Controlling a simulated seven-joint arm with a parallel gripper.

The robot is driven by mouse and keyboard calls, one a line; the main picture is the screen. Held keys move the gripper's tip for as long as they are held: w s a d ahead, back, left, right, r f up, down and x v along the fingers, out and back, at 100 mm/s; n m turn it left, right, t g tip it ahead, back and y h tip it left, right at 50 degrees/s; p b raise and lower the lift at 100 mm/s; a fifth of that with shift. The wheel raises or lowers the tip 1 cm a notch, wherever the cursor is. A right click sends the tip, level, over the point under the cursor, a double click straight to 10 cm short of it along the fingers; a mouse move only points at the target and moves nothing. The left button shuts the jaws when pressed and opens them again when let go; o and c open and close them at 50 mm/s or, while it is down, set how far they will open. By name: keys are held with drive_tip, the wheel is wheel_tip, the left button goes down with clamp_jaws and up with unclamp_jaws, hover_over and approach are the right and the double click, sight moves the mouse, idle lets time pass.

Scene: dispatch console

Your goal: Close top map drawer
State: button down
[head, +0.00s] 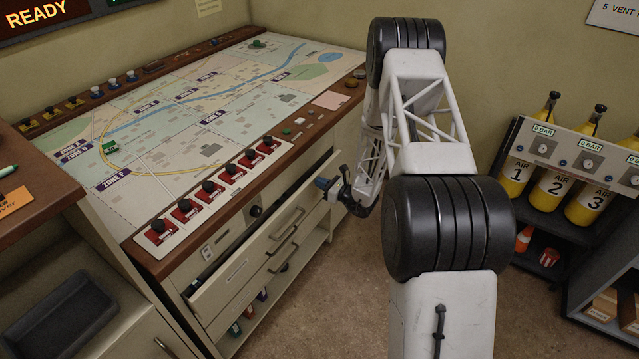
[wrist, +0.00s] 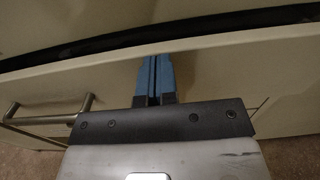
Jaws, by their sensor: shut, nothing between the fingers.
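The top map drawer (head: 252,256) is in the near side of the map console in the head view. It stands pulled out, with a dark gap behind its cream front. Its bar handle (head: 286,224) is on the front. My gripper (head: 323,184) is at the right end of this drawer front. In the wrist view my gripper (wrist: 155,70) has its blue fingers shut together and empty. They overlap the upper edge of the drawer front (wrist: 225,58); whether they touch it I cannot tell. A metal handle (wrist: 50,117) shows left of the fingers.
Below is another drawer with a handle (head: 283,257), then an open shelf (head: 262,308) with small items. The map tabletop (head: 200,115) carries red switch blocks along its near edge. A rack with yellow air cylinders (head: 550,188) stands at right. The floor (head: 345,275) beside the console is clear.

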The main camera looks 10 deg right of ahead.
sight(333, 162)
drive_tip(key=v, duration=1.3)
drive_tip(key=shift+d, duration=0.15)
drive_tip(key=w+d, duration=0.9)
drive_tip(key=d, duration=0.1)
drive_tip(key=shift+w+f, duration=0.35)
drive_tip(key=x, duration=1.4)
drive_tip(key=shift+a, duration=0.1)
